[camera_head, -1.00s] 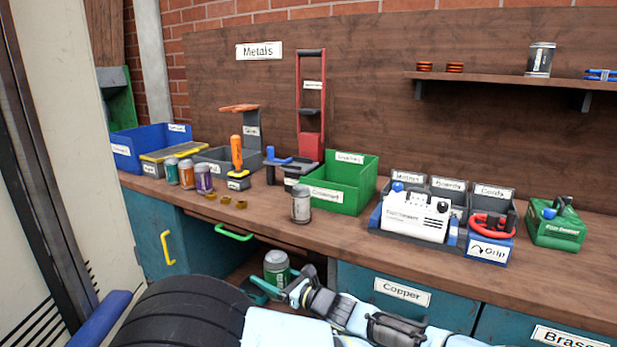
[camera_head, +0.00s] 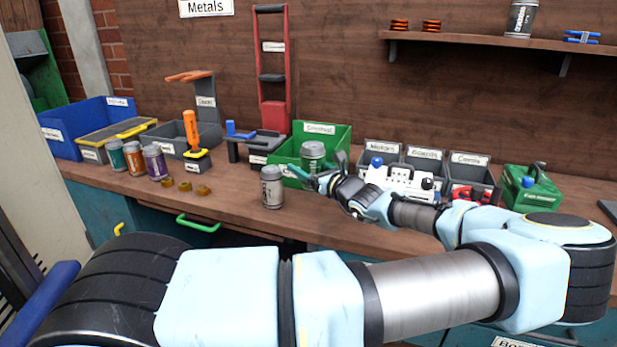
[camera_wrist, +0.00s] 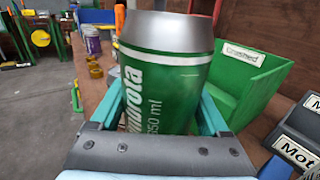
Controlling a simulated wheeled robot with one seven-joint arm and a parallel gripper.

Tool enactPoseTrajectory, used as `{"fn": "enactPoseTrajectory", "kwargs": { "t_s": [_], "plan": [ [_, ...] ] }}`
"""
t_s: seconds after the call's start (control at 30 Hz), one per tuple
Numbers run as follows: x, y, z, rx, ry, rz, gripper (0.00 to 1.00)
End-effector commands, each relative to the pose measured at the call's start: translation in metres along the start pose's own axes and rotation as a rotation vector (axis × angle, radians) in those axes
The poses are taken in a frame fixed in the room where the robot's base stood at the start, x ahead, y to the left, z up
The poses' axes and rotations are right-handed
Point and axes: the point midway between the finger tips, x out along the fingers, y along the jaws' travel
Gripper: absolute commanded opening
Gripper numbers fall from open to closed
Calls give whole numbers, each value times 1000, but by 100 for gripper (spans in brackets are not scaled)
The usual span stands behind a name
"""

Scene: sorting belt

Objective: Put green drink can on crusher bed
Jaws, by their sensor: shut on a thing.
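The green drink can (camera_head: 313,153) is upright in my gripper (camera_head: 318,174), held above the bench in front of the green crate (camera_head: 338,150). In the wrist view the can (camera_wrist: 165,85) fills the middle, with its silver top up and one teal finger on each side. A red upright frame (camera_head: 286,97), which looks like the crusher, stands behind and left of the can. The dark grey bed (camera_head: 265,147) at its foot looks empty, though its label is too small to read. The can is apart from it.
A silver can (camera_head: 271,190) stands on the bench just left of my gripper. Teal (camera_head: 116,156), orange (camera_head: 134,158) and purple (camera_head: 154,162) cans stand farther left, near several brass pieces (camera_head: 184,186). A white machine (camera_head: 400,180) and grey bins are on the right.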

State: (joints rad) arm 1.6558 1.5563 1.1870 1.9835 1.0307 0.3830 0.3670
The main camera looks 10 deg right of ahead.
Motion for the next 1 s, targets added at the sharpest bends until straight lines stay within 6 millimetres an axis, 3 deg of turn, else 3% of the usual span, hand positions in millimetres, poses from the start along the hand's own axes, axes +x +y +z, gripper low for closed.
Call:
{"fn": "enactPoseTrajectory", "kwargs": {
  "t_s": [0.1,0.33,0.8,1.0],
  "plan": [
    [-2,-6,-2,3,-1,-14,28],
    [-2,-6,-42,4,-1,-15,28],
    [-2,-6,-92,2,-1,-14,28],
    [-2,-6,-94,0,-1,-13,28]
  ]
}}
